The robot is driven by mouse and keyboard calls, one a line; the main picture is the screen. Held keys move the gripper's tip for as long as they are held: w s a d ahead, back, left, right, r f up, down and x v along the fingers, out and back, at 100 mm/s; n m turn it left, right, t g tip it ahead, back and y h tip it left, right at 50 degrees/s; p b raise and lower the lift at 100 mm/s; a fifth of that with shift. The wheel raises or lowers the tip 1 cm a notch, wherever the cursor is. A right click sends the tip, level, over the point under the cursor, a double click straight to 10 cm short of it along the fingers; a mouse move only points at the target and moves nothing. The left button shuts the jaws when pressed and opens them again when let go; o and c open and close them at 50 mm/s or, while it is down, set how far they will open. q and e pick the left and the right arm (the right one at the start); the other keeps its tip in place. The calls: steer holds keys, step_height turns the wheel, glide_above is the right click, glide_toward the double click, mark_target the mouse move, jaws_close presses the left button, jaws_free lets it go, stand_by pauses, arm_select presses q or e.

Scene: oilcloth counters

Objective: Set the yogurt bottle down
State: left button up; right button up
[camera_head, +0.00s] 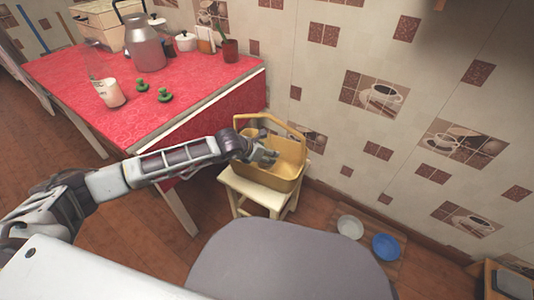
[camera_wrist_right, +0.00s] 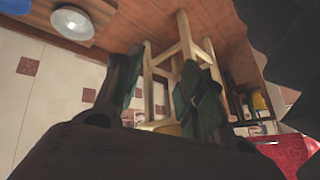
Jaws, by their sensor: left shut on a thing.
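My left gripper (camera_head: 264,156) is at the yellow basket (camera_head: 288,178), reaching in over its left side below the raised handle. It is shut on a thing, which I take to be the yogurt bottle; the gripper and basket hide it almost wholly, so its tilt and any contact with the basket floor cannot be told. The basket stands on a small pale wooden stool (camera_head: 235,184). In the right wrist view my right gripper (camera_wrist_right: 162,68) has its two fingers apart with nothing between them. The stool (camera_wrist_right: 187,40) shows beyond.
A red-covered table (camera_head: 60,85) at left holds a metal can (camera_head: 146,50), a white cup-like container (camera_head: 110,94), green pieces (camera_head: 164,95) and a plant pot (camera_head: 230,50). A grey surface (camera_head: 290,265) fills the front. White (camera_head: 350,227) and blue (camera_head: 385,247) bowls lie on the floor.

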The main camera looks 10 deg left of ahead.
arm_select(q)
steer(key=shift+w+d+f, duration=0.1)
steer(key=shift+w+f, duration=0.05)
steer(key=shift+w, duration=0.6)
steer(key=shift+f+b, duration=0.3)
steer(key=shift+b, duration=0.1)
steer(key=shift+f, duration=0.1)
arm_select(e)
steer(key=shift+s+a+f, duration=0.1)
steer(key=shift+s+f, duration=0.1)
steer(key=shift+f, duration=0.45)
steer(key=shift+s+f, duration=0.15)
steer(key=shift+f, duration=0.45)
arm_select(q)
steer(key=shift+f, duration=0.15)
steer(key=o, duration=1.4)
steer(key=shift+s, duration=0.1)
steer(key=shift+c, duration=0.2)
arm_select(e)
steer(key=shift+w+r, duration=0.15)
steer(key=shift+w, duration=0.25)
steer(key=shift+s+r, duration=0.1)
steer(key=shift+s, duration=0.1)
